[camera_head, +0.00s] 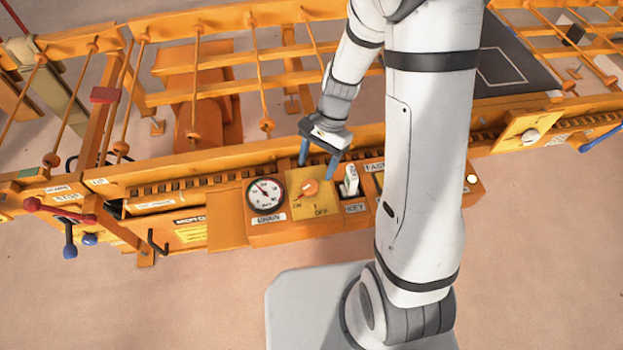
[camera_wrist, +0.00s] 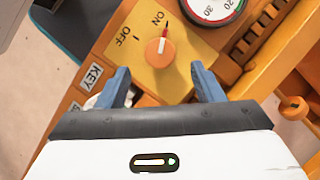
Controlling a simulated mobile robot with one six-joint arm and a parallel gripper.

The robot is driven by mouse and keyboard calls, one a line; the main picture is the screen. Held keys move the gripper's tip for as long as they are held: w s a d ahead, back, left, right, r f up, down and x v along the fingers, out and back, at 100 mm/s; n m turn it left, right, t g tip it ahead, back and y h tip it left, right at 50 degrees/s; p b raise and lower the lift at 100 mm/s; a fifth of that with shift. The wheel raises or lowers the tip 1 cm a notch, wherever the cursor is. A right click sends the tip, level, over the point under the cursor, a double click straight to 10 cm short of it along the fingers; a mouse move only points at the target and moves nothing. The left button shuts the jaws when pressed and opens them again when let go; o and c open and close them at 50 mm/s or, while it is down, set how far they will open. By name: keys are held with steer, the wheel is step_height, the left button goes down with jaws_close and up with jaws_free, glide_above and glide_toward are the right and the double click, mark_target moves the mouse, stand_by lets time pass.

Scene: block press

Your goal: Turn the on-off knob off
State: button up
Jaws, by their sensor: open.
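The on-off knob (camera_wrist: 158,53) is a round orange knob on a yellow plate (camera_wrist: 182,85) with ON and OFF labels. Its white pointer lines up with the red mark beside ON; a black mark is beside OFF. In the head view the knob (camera_head: 310,187) sits on the orange control box, right of the round gauge. My gripper (camera_head: 318,164) is open and empty, its blue fingers above and behind the knob. In the wrist view the gripper (camera_wrist: 161,82) has one finger on each side of the knob's lower edge, apart from it.
The CHAIN gauge (camera_head: 265,194) is left of the plate. A white key switch (camera_head: 351,181) stands close on the right. Orange rods and a toothed rail run behind. My arm hides part of the box's right side.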

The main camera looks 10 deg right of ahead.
mark_target(310, 185)
steer(key=x, duration=0.6)
steer(key=shift+b, duration=0.4)
steer(key=shift+c, duration=0.3)
steer(key=c, duration=0.9)
